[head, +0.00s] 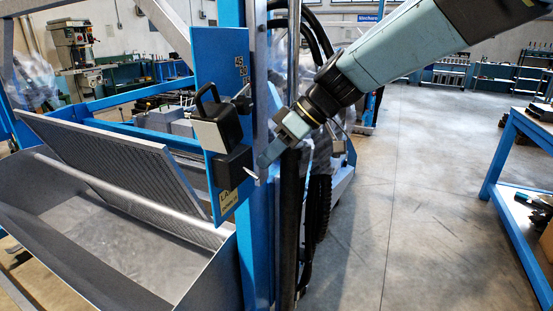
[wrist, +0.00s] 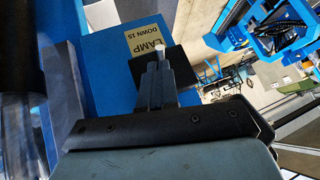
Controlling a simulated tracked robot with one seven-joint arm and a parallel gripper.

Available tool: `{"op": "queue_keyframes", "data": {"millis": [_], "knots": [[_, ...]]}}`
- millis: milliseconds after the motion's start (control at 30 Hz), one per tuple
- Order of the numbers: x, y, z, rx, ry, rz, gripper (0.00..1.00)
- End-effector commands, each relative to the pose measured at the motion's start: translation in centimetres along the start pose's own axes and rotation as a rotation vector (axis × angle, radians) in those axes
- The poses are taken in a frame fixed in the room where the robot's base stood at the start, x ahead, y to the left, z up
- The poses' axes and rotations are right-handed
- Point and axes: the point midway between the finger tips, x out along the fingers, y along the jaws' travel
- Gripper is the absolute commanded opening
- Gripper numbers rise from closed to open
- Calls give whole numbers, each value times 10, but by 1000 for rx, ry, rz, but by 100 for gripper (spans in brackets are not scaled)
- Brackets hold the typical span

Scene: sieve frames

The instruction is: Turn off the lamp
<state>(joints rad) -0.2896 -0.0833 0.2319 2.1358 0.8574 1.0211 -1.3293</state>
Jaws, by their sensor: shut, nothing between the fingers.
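The lamp (head: 222,125), a dark box with a handle and a pale front, is mounted on the blue panel (head: 218,62); I cannot tell whether it is lit. Below it is a black switch box (head: 233,168) with a small pale lever (head: 250,171) on its right side. The box (wrist: 183,58) and lever (wrist: 159,45) also show in the wrist view. A cream label (head: 226,202) sits below; in the wrist view it (wrist: 142,42) reads "LAMP DOWN IS", the rest hidden. My gripper (head: 262,164) is shut and empty, its tips right by the lever; contact is unclear.
A blue upright post (head: 257,250) and a dark vertical rod (head: 290,225) stand close to my gripper. A tilted sieve screen (head: 110,165) over a metal trough (head: 120,255) fills the left. A blue workbench (head: 510,170) stands at right; the floor (head: 410,200) between is clear.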

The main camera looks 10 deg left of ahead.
Motion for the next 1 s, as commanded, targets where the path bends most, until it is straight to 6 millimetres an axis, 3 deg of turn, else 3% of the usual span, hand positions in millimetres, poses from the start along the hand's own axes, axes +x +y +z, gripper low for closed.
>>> {"op": "queue_keyframes", "data": {"millis": [667,1000], "knots": [[-12,-2,-4,3,0,2,0],[-59,-4,12,-1,0,2,0]]}}
